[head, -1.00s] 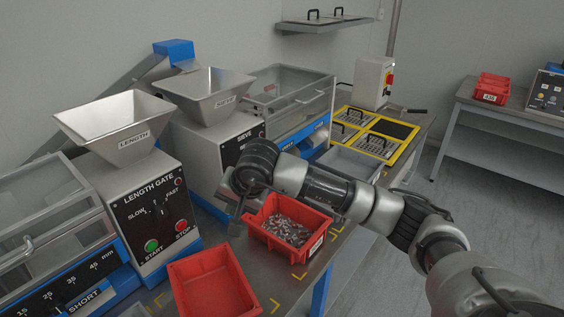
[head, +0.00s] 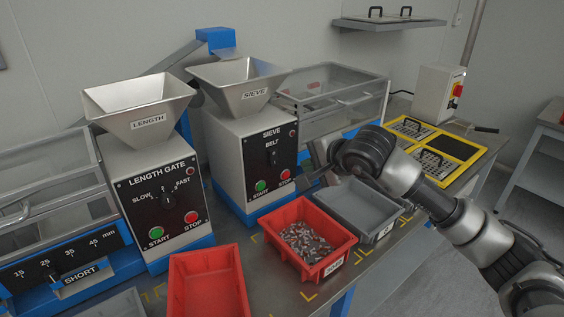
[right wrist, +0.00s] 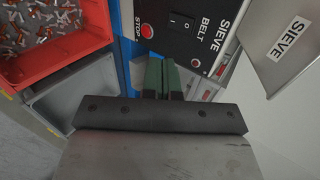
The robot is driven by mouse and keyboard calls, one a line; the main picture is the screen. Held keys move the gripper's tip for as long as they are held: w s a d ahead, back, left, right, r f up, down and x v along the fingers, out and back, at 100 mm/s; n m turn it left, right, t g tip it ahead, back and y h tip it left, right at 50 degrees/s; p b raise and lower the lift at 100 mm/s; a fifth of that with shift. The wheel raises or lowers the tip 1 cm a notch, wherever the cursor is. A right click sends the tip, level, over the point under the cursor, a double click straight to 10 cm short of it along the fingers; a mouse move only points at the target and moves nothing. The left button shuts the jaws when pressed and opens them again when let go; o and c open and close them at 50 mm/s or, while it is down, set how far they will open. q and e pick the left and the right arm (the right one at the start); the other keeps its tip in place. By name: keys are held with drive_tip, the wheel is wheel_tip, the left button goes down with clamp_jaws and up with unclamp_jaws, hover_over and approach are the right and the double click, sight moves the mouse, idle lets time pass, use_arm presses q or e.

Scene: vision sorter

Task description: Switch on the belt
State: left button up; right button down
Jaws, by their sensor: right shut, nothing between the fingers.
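The sieve (head: 233,150) is a grey box with a black front panel and a steel hopper on top. The belt switch (head: 273,157) is a small black rocker under the word BELT; it also shows in the right wrist view (right wrist: 181,24). I cannot tell its position. Below it are a green START button (head: 260,186) and a red STOP button (head: 285,176). My right gripper (head: 308,183) is just right of the panel, apart from the switch. In the right wrist view its green fingers (right wrist: 163,70) are together and empty, near the panel. My left gripper is out of view.
A red bin of small metal parts (head: 350,238) and a grey bin (head: 378,235) stand below my right gripper. An empty red bin (head: 208,285) is at the front. The length gate (head: 160,205) stands left of the sieve. A clear-sided conveyor housing (head: 345,98) is behind.

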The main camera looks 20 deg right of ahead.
approach(276, 164)
wheel_tip(276, 164, down, 3)
drive_tip(key=w, duration=0.1)
drive_tip(key=w+a+p, duration=0.1)
drive_tip(key=w, duration=0.1)
drive_tip(key=w+a, duration=0.1)
drive_tip(key=shift+w+f, duration=0.15)
drive_tip(key=shift+f, duration=0.15)
drive_tip(key=shift+w+a+f, duration=0.1)
drive_tip(key=shift+w, duration=0.45)
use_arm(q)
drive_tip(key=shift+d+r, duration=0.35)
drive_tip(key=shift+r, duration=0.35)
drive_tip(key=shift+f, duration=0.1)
use_arm(e)
drive_tip(key=shift+f, duration=0.1)
